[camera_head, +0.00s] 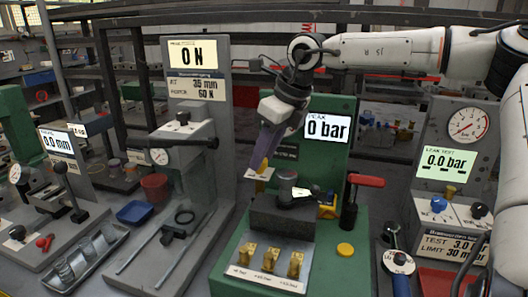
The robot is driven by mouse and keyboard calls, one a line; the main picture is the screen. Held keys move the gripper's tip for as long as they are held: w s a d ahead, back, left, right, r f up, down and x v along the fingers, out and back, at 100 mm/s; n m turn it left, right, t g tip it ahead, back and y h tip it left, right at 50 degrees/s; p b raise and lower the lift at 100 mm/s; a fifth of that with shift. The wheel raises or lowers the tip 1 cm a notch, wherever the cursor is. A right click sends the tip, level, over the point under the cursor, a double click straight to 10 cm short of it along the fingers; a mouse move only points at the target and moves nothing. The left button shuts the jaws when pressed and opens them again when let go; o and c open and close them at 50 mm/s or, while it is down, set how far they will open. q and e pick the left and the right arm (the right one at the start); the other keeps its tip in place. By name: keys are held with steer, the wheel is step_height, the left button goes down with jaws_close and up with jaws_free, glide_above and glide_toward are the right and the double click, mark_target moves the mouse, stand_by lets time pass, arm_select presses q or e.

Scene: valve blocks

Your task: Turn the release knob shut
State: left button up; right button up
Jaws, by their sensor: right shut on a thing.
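My right gripper (262,166) reaches in from the upper right and points down at the left side of the green test stand (330,130). It is shut on a small brass valve block (265,173), partly hidden by the fingers. The block is left of and above the dark fixture (283,214). The release knob is not clearly marked. The leak test panel has a blue knob (438,204) and a black knob (479,210), both apart from my gripper; I cannot tell which is the release knob or how either is turned. My left gripper is not in view.
Several brass blocks (271,259) stand on a white plate at the green stand's front. A red-handled lever (365,180) and a yellow button (345,249) are on its right. The leak gauge reads 0.0 bar (450,161).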

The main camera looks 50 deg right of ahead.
steer(key=o, duration=1)
steer(key=shift+o, duration=0.2)
steer(key=a+v, duration=0.1)
steer(key=v, duration=0.9)
steer(key=shift+d+r+p, duration=0.2)
steer(key=shift+d+p, duration=0.1)
steer(key=shift+d, duration=0.15)
